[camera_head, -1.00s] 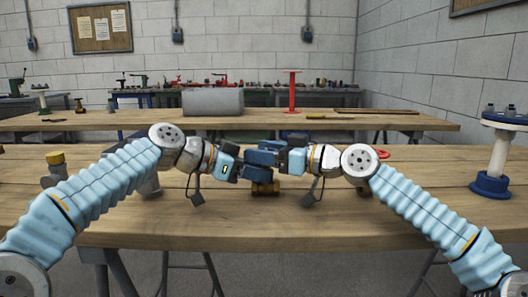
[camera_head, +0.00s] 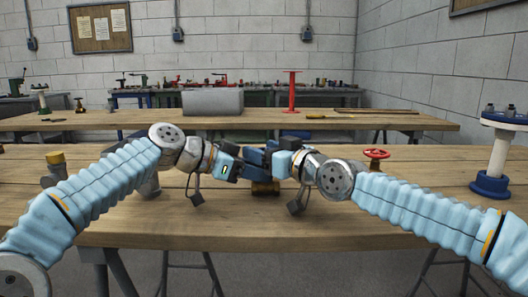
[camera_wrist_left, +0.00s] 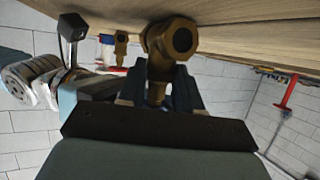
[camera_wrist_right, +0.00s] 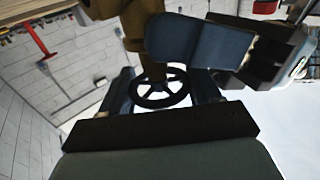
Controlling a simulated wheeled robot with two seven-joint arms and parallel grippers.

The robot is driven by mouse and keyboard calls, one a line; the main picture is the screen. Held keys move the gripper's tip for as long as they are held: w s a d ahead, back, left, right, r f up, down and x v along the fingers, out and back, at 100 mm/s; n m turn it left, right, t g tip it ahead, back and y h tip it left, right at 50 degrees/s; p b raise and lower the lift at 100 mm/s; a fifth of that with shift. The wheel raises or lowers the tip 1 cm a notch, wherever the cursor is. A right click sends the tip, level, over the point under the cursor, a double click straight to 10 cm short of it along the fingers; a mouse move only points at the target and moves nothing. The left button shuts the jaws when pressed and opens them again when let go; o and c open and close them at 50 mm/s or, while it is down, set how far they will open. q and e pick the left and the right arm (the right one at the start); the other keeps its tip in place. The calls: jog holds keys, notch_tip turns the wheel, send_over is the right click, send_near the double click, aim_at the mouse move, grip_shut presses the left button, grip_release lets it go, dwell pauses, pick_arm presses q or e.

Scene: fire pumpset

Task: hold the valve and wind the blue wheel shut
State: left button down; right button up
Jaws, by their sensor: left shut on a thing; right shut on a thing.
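The brass valve (camera_head: 263,187) stands near the middle of the front workbench, partly hidden by my grippers. My left gripper (camera_head: 248,163) is shut on the valve from the left; in the left wrist view its brass body with a hexagonal end (camera_wrist_left: 180,39) shows between and beyond the fingers. The spoked wheel (camera_wrist_right: 160,88) looks very dark in the right wrist view. My right gripper (camera_head: 272,156) is shut on the wheel, one finger on each side of its rim. A blue-grey finger of my left gripper (camera_wrist_right: 200,42) is close beside the wheel. The wheel is hidden in the head view.
A red handwheel (camera_head: 376,154) is on the bench behind my right arm. A white post on a blue flange (camera_head: 490,184) stands at the right edge. Bare bench top lies in front of the valve.

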jog(key=o, duration=0.8)
jog(key=shift+s+d, duration=0.2)
jog(key=shift+d, duration=0.15)
jog(key=shift+v, duration=5.6)
jog(key=shift+s+a, duration=0.1)
